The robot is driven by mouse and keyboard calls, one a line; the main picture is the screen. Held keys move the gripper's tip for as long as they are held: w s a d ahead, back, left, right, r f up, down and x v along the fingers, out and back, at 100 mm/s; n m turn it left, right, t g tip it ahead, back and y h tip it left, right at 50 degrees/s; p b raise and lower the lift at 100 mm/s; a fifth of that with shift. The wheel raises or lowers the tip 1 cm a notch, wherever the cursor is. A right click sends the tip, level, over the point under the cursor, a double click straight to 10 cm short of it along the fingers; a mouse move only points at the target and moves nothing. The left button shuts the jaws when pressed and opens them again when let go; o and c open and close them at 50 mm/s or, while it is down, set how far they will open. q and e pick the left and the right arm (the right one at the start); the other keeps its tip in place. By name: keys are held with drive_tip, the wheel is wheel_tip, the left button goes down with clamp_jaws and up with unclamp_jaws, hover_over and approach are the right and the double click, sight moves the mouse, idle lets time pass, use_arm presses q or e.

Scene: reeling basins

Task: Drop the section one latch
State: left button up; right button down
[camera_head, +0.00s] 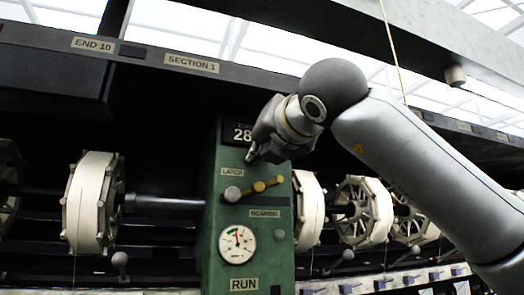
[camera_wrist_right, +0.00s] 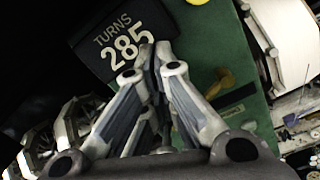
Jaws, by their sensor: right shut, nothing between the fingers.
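The section 1 latch is a brass lever (camera_head: 260,187) on the green post (camera_head: 215,250), below the LATCH label (camera_head: 232,172). It slants slightly upward to the right, with a grey ball knob (camera_head: 232,194) at its left end. Part of the brass lever also shows in the right wrist view (camera_wrist_right: 221,83). My right gripper (camera_head: 251,157) is shut and empty, just above the latch label and the lever, apart from the knob. In the right wrist view its closed fingers (camera_wrist_right: 157,52) point toward the TURNS 285 counter (camera_wrist_right: 125,42). My left gripper is not in view.
A SECTION 1 sign (camera_head: 191,63) is on the dark beam above. A white-wound reel (camera_head: 92,203) is left of the post, and more reels (camera_head: 362,212) are to the right. A round gauge (camera_head: 237,244) and a RUN label (camera_head: 244,284) sit lower on the post.

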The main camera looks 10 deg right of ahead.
drive_tip(key=b+v, duration=0.7)
drive_tip(key=v, duration=0.9)
drive_tip(key=shift+w+r, duration=0.1)
drive_tip(key=shift+a, duration=0.15)
idle(0.8)
